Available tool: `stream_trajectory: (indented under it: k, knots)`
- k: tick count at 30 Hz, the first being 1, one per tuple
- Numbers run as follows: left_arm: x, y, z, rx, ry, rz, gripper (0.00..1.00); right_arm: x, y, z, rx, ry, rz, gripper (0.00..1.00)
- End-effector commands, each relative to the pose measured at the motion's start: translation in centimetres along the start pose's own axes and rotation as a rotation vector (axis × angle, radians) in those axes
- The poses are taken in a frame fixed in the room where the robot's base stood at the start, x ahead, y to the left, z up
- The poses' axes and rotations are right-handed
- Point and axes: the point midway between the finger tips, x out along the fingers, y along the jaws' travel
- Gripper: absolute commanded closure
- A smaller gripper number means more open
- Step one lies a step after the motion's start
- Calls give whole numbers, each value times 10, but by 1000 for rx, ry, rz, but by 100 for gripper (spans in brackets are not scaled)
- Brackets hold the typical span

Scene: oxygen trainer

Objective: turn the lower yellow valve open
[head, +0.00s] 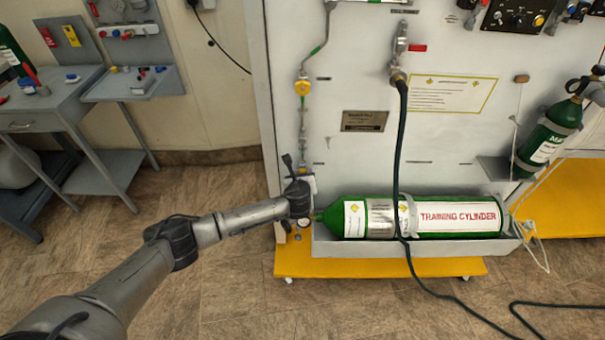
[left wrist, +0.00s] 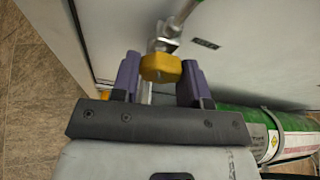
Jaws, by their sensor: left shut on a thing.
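The lower yellow valve (left wrist: 160,68) shows in the left wrist view between my two purple fingers, on a metal fitting of a pipe along the panel. In the left wrist view the left gripper (left wrist: 160,80) is shut on the yellow knob, with a finger on either side. The upper yellow valve (head: 302,87) is on the same pipe, well above the gripper. My right gripper is not in view.
A green training cylinder (head: 458,217) lies in a tray just right of my left gripper; its label shows in the left wrist view (left wrist: 295,144). A dark hose (head: 399,150) hangs across it. A grey workbench (head: 50,108) stands left. The floor between is clear.

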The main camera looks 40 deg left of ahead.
Motion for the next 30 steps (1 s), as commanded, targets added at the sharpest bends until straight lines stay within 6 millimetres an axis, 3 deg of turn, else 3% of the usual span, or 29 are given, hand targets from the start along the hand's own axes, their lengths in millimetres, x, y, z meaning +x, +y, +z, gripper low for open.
stream_trajectory:
  k: [9,10,18,26,30]
  knots:
    - [0,0,0,-23,0,-10,83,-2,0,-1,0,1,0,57]
    - [0,0,0,-23,0,-10,57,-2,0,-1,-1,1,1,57]
    - [0,0,0,-22,0,-9,33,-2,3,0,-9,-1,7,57]
    - [-2,0,1,-22,1,-9,33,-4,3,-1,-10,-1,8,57]
    - [-16,-1,2,-21,2,-11,33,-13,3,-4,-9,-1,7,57]
